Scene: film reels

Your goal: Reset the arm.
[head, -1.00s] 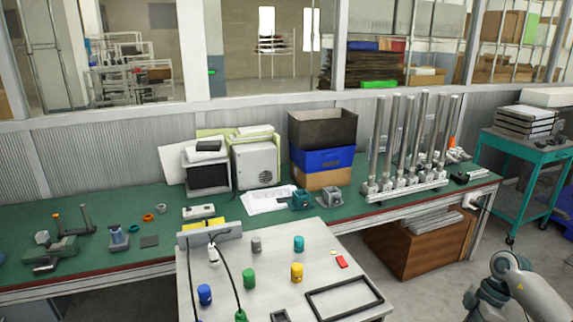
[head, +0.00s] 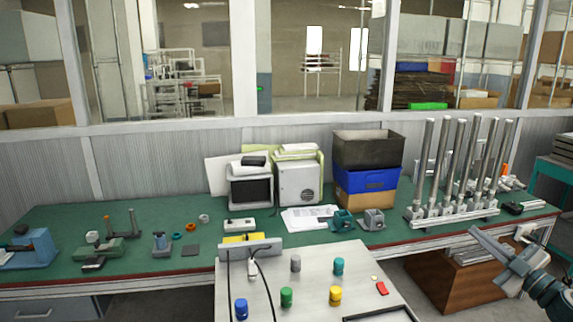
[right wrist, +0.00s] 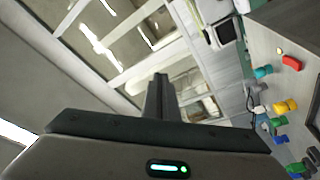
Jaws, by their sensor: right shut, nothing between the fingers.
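My right gripper (head: 474,231) shows at the right of the head view, on the arm that comes in from the lower right corner. It is raised, and in the picture it lies in front of the right end of the green bench. Its fingers are shut together with nothing between them. In the right wrist view the shut fingers (right wrist: 160,78) point up the picture, with windows and wall behind them. My left gripper is not in view.
A pale table (head: 312,270) holds blue (head: 241,309), green (head: 286,297), yellow (head: 335,295), teal (head: 339,266) and grey (head: 295,263) spools and a red block (head: 382,288). Behind it runs a long green bench (head: 60,221). Upright metal tubes (head: 449,165) stand near the gripper in the picture.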

